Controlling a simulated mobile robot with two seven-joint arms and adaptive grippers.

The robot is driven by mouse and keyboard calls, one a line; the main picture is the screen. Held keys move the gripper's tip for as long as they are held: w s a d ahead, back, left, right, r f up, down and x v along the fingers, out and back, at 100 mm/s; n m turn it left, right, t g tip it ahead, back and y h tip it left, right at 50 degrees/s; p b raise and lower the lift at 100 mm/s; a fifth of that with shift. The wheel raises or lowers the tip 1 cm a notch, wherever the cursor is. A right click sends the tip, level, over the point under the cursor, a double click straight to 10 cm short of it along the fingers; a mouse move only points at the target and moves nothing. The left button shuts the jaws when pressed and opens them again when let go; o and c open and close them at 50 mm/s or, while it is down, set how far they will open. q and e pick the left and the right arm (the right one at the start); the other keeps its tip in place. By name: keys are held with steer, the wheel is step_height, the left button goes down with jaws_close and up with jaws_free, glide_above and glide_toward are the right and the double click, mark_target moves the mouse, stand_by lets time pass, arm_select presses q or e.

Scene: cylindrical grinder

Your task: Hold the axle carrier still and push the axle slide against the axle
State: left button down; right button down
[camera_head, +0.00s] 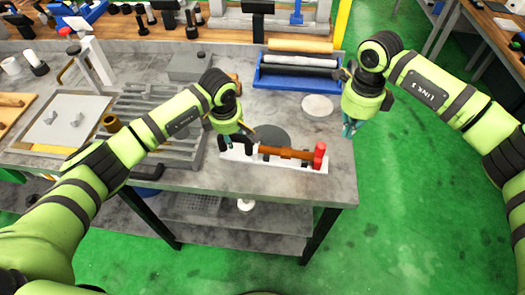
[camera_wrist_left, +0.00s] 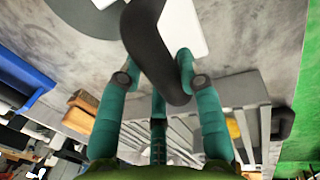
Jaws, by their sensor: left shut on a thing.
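The axle carrier, a long white base (camera_head: 268,165), lies near the front edge of the grey table. A brown rod that looks like the axle (camera_head: 288,152) lies along it, with a red upright piece (camera_head: 319,156), possibly the axle slide, at its right end. My left gripper (camera_head: 236,137) is at the carrier's left end. In the left wrist view its teal fingers (camera_wrist_left: 157,72) are shut on a black curved part (camera_wrist_left: 148,38) above the white base (camera_wrist_left: 185,25). My right gripper (camera_head: 349,128) hangs right of the carrier, apart from it; its finger opening is unclear.
A round grey disc (camera_head: 271,136) lies behind the carrier and a pale disc (camera_head: 317,106) further back right. A blue tray (camera_head: 290,82) with rolls stands at the back. A slatted metal rack (camera_head: 160,103) is to the left. Green floor is open on the right.

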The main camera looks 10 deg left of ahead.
arm_select(q)
steer(key=c, duration=0.8)
jaws_free()
steer(key=shift+f, duration=0.15)
steer(key=shift+o, duration=0.2)
steer(key=shift+r, duration=0.65)
step_height(320, 180, up, 11)
steer(key=s, duration=0.2)
steer(key=shift+s+f, duration=0.15)
steer(key=shift+f, duration=0.05)
